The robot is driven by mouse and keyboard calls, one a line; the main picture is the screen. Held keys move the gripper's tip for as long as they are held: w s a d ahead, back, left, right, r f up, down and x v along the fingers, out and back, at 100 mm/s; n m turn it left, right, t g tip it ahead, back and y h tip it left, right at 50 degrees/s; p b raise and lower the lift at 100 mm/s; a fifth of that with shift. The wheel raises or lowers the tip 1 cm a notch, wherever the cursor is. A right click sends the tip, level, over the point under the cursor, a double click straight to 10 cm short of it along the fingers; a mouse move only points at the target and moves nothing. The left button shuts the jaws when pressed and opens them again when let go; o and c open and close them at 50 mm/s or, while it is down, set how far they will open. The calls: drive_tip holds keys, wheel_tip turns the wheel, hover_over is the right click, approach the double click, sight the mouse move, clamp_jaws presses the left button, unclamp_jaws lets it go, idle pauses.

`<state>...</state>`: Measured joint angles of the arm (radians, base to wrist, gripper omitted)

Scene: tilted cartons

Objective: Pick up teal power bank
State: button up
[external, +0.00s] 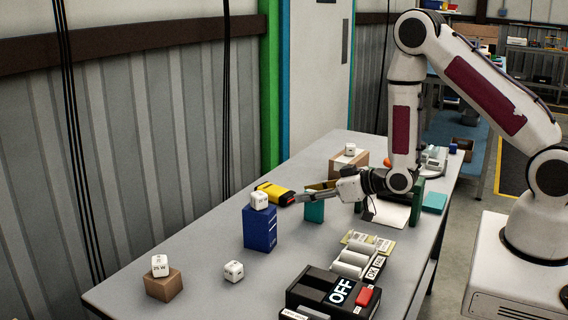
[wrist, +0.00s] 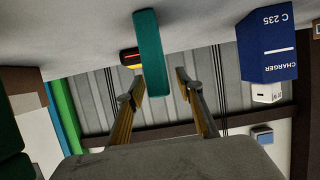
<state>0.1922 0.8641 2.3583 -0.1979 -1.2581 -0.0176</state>
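A teal power bank (external: 314,210) stands upright on the table beneath my gripper's fingers in the external view. In the wrist view, which looks upside down, the teal power bank (wrist: 150,50) is a tall slab. Its top end reaches between the fingertips. My gripper (external: 310,194) points left and is nearly level. It is open in the wrist view (wrist: 160,80), with one finger on each side of the slab. I cannot tell whether either finger touches it. Another flat teal item (external: 434,202) lies to the right, beyond my wrist.
A blue charger box (external: 260,229) with a white cube (external: 259,200) on top stands left of my gripper. A yellow and black tool (external: 272,193) lies behind. A black OFF switch box (external: 325,291) and white packs (external: 352,262) are in front. The left tabletop is mostly clear.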

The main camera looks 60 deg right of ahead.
drive_tip(key=shift+x, duration=1.6)
drive_tip(key=shift+a+f, duration=0.1)
clamp_jaws()
